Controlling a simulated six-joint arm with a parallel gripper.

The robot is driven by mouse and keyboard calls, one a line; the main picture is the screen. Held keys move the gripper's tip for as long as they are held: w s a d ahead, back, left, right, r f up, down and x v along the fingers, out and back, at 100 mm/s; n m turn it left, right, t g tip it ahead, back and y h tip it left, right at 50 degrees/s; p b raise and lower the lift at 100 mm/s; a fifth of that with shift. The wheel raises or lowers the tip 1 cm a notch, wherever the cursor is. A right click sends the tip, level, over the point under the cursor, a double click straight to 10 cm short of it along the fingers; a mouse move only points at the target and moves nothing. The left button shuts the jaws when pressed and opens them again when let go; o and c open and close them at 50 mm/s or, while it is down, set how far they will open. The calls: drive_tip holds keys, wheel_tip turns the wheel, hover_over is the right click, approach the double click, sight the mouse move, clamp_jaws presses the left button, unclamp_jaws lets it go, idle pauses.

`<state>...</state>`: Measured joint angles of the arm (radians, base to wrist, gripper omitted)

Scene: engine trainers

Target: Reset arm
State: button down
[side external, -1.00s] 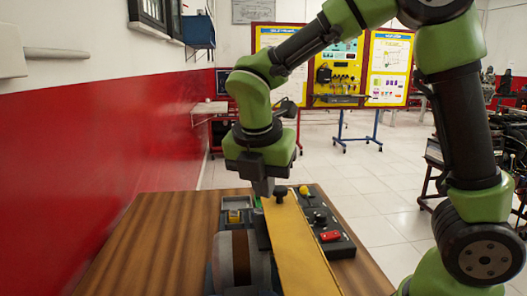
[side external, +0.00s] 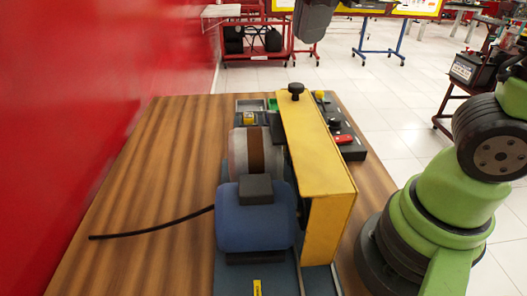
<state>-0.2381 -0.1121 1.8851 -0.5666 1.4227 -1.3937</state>
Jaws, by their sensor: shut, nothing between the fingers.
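My gripper (side external: 316,18) shows only in part at the top edge of the side view, as a dark grey shape with its fingers together and nothing held. It hangs above and beyond the bench, apart from everything on it. Below it on the wooden table (side external: 130,200) stands the engine trainer, with a blue motor housing (side external: 255,222), a brown and grey drum (side external: 255,155) and a long yellow cover (side external: 318,150). A black knob (side external: 296,91) stands at the cover's far end. The rest of my wrist is out of frame.
A dark control panel with a red switch (side external: 344,139) sits right of the cover. A black cable (side external: 150,224) runs left across the table from the motor. The table's left side is otherwise clear. A red wall (side external: 90,100) stands to the left.

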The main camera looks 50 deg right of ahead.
drive_tip(key=s+f+m+t+y, duration=0.2)
drive_tip(key=s+m+t, duration=0.3)
drive_tip(key=m, duration=1.3)
drive_tip(key=s+y, duration=0.1)
drive_tip(key=s, duration=0.2)
drive_tip(key=shift+s+m, duration=0.15)
drive_tip(key=shift+m, duration=0.25)
